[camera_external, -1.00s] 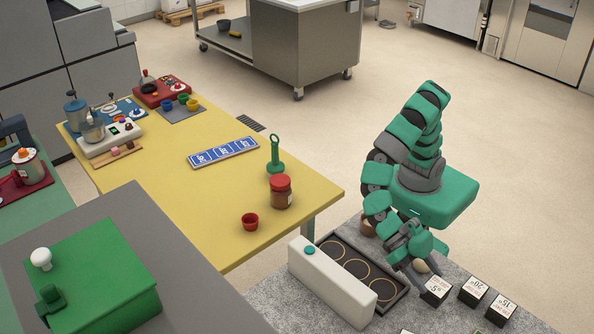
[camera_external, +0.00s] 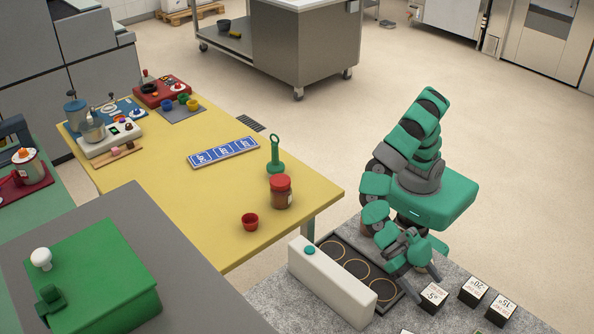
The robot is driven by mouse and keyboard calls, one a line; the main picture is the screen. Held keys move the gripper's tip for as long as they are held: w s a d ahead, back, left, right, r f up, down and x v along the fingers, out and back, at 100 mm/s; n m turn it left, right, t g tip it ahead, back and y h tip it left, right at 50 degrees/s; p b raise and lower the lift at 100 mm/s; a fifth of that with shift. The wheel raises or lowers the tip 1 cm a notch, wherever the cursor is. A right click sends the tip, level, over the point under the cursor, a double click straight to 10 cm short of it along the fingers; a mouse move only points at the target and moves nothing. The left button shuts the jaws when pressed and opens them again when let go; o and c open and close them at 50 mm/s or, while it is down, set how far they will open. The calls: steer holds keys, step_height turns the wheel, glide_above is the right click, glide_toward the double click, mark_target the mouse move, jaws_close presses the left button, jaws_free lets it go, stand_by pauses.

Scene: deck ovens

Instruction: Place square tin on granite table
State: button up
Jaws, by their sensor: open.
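The granite table (camera_external: 262,297) is the grey speckled top at the lower middle and right, cut off by the bottom edge. My gripper (camera_external: 410,279) is low over it, pointing down between the black tray and a dark cube marked 5 (camera_external: 433,297). Its jaws are open. Whether it touches the cube or the tabletop I cannot tell. I cannot make out a square tin for certain; my arm covers part of the table.
A black tray with round rings (camera_external: 330,249) and a white box (camera_external: 331,283) stand left of my gripper. Dark cubes marked 20 (camera_external: 474,291) and 15 (camera_external: 500,311) sit to the right. The yellow table (camera_external: 172,208) holds a brown jar (camera_external: 280,194) and a red cup (camera_external: 250,222).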

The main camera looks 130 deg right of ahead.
steer(key=shift+r, duration=0.15)
steer(key=p+v, duration=0.1)
steer(key=v, duration=1.1)
steer(key=shift+d, duration=0.1)
steer(key=w+d+r+m+t+h, duration=0.1)
steer(key=d+r+m+t+h, duration=0.5)
steer(key=r, duration=0.5)
steer(key=d+r+m+t+h, duration=0.25)
steer(key=d+r+m, duration=0.25)
steer(key=d+r, duration=0.45)
steer(key=s+d+r+m+t+h, duration=0.1)
steer(key=s+d+r+m+t, duration=0.1)
steer(key=r, duration=0.6)
steer(key=s+d+r+m+t+h, duration=0.1)
steer(key=s+d+r+m+t, duration=0.1)
steer(key=r, duration=0.6)
steer(key=s+d+r+m+t+h, duration=0.1)
steer(key=s+d+r+m+t, duration=0.1)
steer(key=r, duration=0.6)
steer(key=shift+d+m+t+h, duration=0.35)
steer(key=shift+d+m+t, duration=0.15)
steer(key=shift+d, duration=0.1)
steer(key=shift+r, duration=0.1)
